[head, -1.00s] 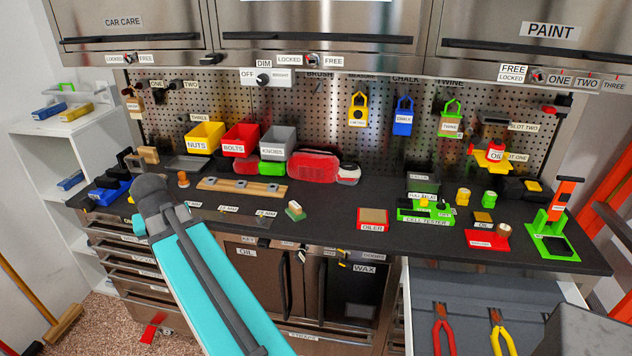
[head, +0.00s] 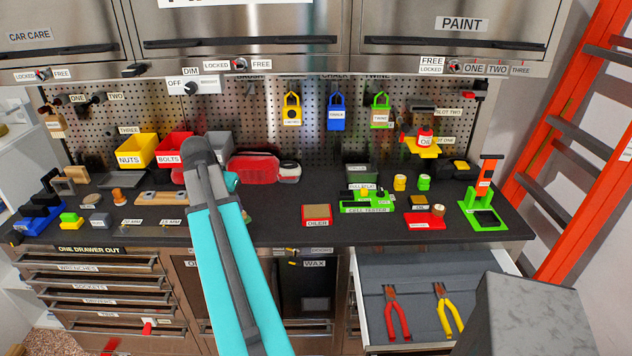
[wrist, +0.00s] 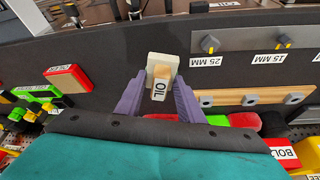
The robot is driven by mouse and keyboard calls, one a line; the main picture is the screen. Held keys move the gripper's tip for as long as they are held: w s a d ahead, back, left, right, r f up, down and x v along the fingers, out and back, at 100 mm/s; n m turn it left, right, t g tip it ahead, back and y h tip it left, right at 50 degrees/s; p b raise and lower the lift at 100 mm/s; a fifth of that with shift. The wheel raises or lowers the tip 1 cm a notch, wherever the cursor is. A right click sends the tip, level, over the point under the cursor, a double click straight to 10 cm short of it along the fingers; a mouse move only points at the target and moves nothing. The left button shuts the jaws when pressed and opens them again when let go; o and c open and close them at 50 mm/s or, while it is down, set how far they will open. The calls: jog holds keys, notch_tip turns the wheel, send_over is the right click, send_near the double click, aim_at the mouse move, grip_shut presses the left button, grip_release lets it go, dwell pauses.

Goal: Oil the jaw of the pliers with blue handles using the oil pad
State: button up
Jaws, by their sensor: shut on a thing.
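In the head view my arm hides the gripper and pad. Two pliers lie in the open drawer (head: 360,335) at lower right: one with red handles (head: 398,318) and one with yellow handles (head: 452,318). Both are far from my gripper. I see no blue-handled pliers; a grey block covers the drawer's right part.
The red OILER tray (head: 316,215) stands on the worktop (head: 275,212), right of my arm. The green cell tester (head: 368,203) and a red-based stand (head: 424,221) are farther right. An orange ladder (head: 570,130) leans at the right. Bins line the back left.

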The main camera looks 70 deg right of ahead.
jog(key=s+d+r+m+g+p, duration=0.15)
jog(key=s+d+m, duration=0.25)
jog(key=s+d, duration=0.7)
jog(key=r+m+g, duration=0.1)
jog(key=m, duration=0.3)
send_over(320, 209)
jog(key=a, duration=0.1)
jog(key=shift+w+y, duration=0.4)
jog(key=shift+f+b, duration=1.5)
jog(key=shift+f, duration=1.45)
jog(key=shift+a+f+b, duration=0.15)
jog(key=shift+f+b, duration=0.15)
jog(key=shift+f, duration=0.4)
jog(key=shift+r, duration=0.1)
notch_tip(320, 209, up, 7)
jog(key=p, duration=0.4)
dwell(0.7)
